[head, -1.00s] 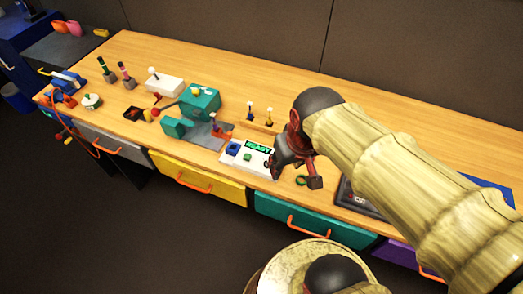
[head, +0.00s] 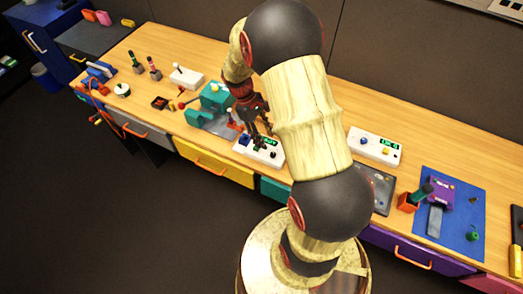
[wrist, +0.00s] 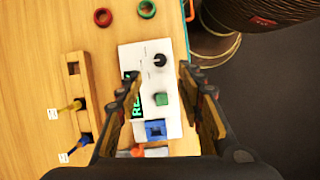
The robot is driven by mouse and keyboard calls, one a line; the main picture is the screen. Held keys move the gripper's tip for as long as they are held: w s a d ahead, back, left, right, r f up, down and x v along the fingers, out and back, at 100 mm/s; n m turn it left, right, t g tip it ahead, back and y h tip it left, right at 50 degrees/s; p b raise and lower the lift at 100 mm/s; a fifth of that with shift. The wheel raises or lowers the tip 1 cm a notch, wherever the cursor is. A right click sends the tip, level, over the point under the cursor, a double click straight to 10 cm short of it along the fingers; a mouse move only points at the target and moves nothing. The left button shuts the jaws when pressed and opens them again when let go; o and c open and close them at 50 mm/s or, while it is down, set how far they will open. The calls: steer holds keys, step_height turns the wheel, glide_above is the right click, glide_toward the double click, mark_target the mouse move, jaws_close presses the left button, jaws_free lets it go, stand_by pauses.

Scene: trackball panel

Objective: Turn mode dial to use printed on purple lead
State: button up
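A white panel (wrist: 150,78) with a black knob (wrist: 159,60), apparently the mode dial, a green button (wrist: 161,99) and a blue square part (wrist: 155,130) lies below my gripper. Its green-lettered display is partly covered by a finger. In the head view my gripper (head: 258,128) hangs over this panel (head: 262,156). In the wrist view the fingers of my gripper (wrist: 159,72) are apart with nothing between them, on either side of the panel's middle. A wooden rack (wrist: 80,85) holds a yellow lead (wrist: 72,106) and a blue or purple lead (wrist: 84,139) with white tags; their print is too small to read.
A red ring (wrist: 103,17) and a green ring (wrist: 147,9) lie beyond the panel. A teal machine (head: 215,97) stands to its left. Another white panel (head: 375,146) and a blue mat (head: 462,195) are to the right. The bench's front edge is close to the panel.

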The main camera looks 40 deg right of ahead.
mark_target(273, 154)
steer(key=b+x, duration=0.1)
steer(key=x, duration=0.6)
steer(key=shift+s+d+f, duration=0.1)
steer(key=shift+s+f, duration=0.05)
steer(key=shift+f, duration=0.25)
steer(key=shift+c, duration=1.3)
jaws_close()
